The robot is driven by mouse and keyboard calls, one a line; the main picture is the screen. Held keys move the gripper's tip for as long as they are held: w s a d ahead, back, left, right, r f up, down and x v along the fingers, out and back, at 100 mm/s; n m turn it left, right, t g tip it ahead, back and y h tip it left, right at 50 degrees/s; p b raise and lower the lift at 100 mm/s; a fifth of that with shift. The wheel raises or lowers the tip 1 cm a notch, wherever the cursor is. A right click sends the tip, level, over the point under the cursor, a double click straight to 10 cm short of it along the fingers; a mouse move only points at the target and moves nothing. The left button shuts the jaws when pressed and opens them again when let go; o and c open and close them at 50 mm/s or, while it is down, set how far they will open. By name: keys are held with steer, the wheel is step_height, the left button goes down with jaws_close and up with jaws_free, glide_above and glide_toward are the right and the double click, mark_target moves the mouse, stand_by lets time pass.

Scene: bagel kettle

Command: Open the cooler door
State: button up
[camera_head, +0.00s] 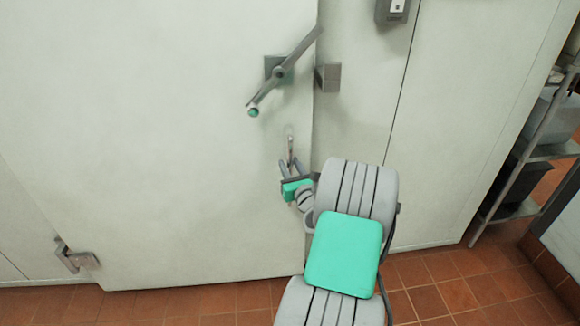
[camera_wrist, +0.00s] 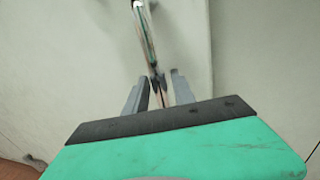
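The cooler door (camera_head: 150,120) is a large pale panel and looks shut against its frame. A grey lever handle (camera_head: 284,72) with a green lower tip sits slanted near its right edge. My gripper (camera_head: 291,168) is low at the door's right edge, at the bar's lower end. In the wrist view my gripper (camera_wrist: 160,88) has its fingers apart on either side of the bar, with gaps visible. Exact contact is unclear.
A grey catch block (camera_head: 328,77) sits on the frame beside the lever. A metal hinge (camera_head: 76,257) is at the door's lower left. A metal shelf rack (camera_head: 535,150) stands at the right. The tiled floor (camera_head: 450,295) is clear in front.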

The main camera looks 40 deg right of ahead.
jaws_close()
stand_by(1.1)
